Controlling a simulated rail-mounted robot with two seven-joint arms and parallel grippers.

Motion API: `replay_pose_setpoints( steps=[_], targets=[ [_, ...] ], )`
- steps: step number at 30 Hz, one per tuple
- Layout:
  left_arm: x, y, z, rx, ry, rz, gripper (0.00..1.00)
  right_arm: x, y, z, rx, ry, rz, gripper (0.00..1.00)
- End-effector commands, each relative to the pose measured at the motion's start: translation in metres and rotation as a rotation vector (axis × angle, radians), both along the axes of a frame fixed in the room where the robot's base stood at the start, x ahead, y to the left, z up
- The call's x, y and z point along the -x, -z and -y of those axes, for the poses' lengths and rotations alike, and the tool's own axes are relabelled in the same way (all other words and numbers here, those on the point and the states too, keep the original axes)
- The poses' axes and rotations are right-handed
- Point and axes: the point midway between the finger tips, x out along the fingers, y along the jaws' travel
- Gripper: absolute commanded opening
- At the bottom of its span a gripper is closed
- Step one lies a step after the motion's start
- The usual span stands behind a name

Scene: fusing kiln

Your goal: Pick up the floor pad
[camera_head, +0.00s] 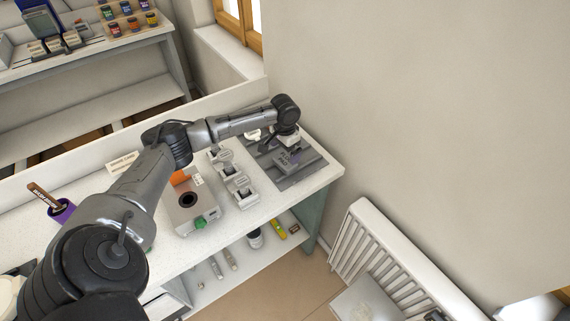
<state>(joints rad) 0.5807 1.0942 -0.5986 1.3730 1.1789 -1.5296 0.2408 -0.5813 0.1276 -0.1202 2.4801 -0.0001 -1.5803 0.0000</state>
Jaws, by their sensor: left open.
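A dark grey block with pale lettering (286,163) lies on a grey tray (303,180) near the right end of the white workbench. It looks like the floor pad, but the lettering is too small to read surely. My left gripper (281,150) points down just above and behind this block, with its fingers apart. Its wrist and fingers hide part of the tray, and I cannot tell whether they touch the block. My right gripper is not in view.
Several small grey holders (236,182) stand left of the tray. A grey device with a green knob (193,205) is farther left. A lower shelf holds a jar (255,238) and small items. A white slatted rack (385,255) stands right of the workbench (265,205).

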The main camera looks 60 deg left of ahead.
Motion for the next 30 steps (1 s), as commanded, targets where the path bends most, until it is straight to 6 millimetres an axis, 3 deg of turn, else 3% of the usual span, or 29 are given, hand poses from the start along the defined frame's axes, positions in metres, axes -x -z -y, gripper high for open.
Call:
replay_pose_setpoints(
  steps=[11,22,30],
  targets=[
    [0.000,0.018,0.000,-0.001,0.000,0.000,1.00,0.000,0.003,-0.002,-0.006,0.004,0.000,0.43],
    [-0.002,0.061,0.000,-0.001,0.001,0.000,1.00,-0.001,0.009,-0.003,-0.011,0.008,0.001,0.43],
    [-0.001,0.064,0.000,-0.002,0.001,0.000,0.99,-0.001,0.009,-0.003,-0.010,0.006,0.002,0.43]
  ],
)
